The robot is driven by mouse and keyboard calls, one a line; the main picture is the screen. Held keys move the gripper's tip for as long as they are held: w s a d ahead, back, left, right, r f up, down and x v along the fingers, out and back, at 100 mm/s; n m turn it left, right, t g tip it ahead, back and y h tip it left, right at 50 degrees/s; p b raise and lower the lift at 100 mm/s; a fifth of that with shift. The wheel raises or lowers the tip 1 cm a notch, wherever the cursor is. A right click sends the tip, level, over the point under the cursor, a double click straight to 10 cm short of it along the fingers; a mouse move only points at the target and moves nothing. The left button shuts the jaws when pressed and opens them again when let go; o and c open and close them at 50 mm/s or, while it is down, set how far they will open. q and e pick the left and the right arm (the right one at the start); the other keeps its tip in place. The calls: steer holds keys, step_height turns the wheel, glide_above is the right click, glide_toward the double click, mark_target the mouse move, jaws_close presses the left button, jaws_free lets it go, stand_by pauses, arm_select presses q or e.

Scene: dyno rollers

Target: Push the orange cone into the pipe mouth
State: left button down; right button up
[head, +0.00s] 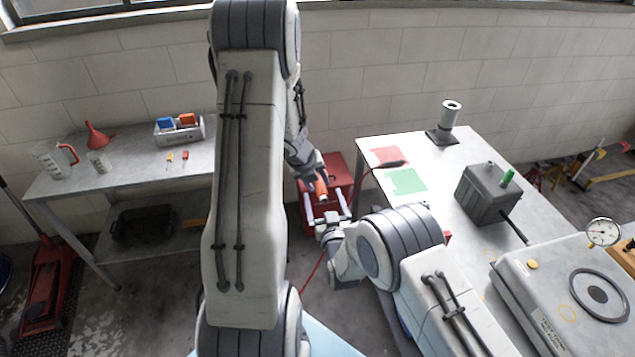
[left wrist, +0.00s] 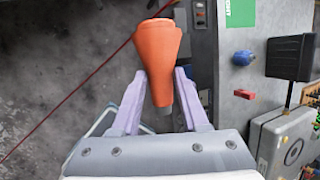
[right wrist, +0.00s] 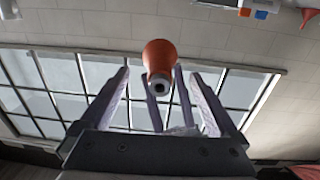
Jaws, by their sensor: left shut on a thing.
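The orange cone (head: 321,189) is held in the air between my two arms by my left gripper (head: 318,181). In the left wrist view the cone (left wrist: 158,50) sits between the two fingers, with its narrow end towards the palm. My right gripper (head: 325,205) is open just below the cone, fingers pointing up. In the right wrist view the cone (right wrist: 159,62) shows between the spread fingers, its narrow holed end facing the camera; I cannot tell whether they touch it. A grey upright pipe (head: 447,118) with an open mouth stands on the right table.
The right table (head: 455,160) holds a red mat (head: 384,156), a green mat (head: 405,181), a dark grey box (head: 487,194) and a roller unit (head: 545,290) with a dial. A red cabinet (head: 340,168) stands behind my grippers. The left bench (head: 130,170) carries a funnel, jugs and a bin.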

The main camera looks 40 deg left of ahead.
jaws_close()
arm_select(q)
steer(key=shift+c, duration=1.7)
jaws_free()
steer(key=shift+r, duration=0.1)
steer(key=v, duration=0.7)
steer(key=shift+s+r, duration=0.2)
steer(key=shift+r, duration=0.15)
